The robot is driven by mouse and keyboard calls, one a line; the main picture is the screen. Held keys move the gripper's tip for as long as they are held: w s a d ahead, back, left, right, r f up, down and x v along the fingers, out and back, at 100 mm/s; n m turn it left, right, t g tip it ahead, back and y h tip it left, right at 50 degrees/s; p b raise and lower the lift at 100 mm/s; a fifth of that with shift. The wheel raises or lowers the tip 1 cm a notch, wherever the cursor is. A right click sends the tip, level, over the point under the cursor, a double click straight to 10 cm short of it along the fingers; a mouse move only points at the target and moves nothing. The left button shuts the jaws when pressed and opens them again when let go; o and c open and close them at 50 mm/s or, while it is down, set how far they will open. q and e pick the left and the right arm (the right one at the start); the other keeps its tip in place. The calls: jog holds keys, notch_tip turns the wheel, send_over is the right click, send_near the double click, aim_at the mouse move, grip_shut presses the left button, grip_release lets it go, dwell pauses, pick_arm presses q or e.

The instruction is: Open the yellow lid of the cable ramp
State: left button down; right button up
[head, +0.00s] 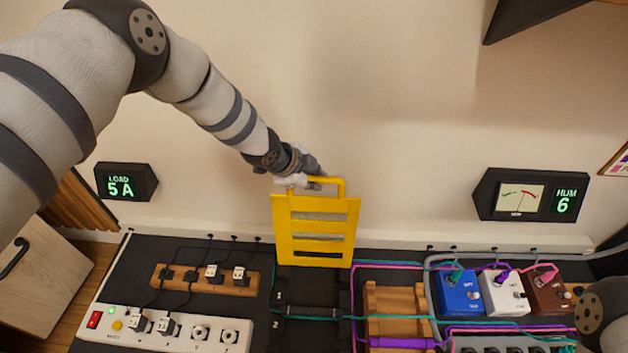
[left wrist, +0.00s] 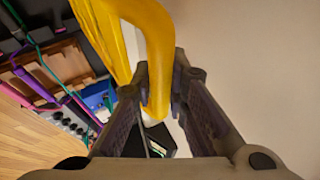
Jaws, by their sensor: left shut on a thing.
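The yellow lid (head: 315,240) stands raised, close to upright, at the back of the dark cable ramp (head: 310,332) in the head view. Its slotted face is toward me and the dark channel below is uncovered. A bent yellow handle (head: 342,187) rises from the lid's top edge. My left gripper (head: 318,182) is shut on this handle. In the left wrist view the yellow handle (left wrist: 158,75) passes between the two fingers (left wrist: 160,100). My right gripper is outside both views.
A white power strip (head: 180,330) and a wooden socket block (head: 205,281) lie left of the ramp. A wooden ramp (head: 395,300), cables and blue (head: 459,294), white (head: 505,293) and brown (head: 548,292) pedals lie right. A meter box (head: 530,195) hangs on the wall.

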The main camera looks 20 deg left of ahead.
pick_arm(q)
jog(key=shift+w+d+r, duration=0.1)
jog(key=shift+d+r, duration=0.05)
jog(key=c, duration=1.6)
grip_release()
jog(key=shift+o, duration=0.2)
jog(key=v, duration=1.2)
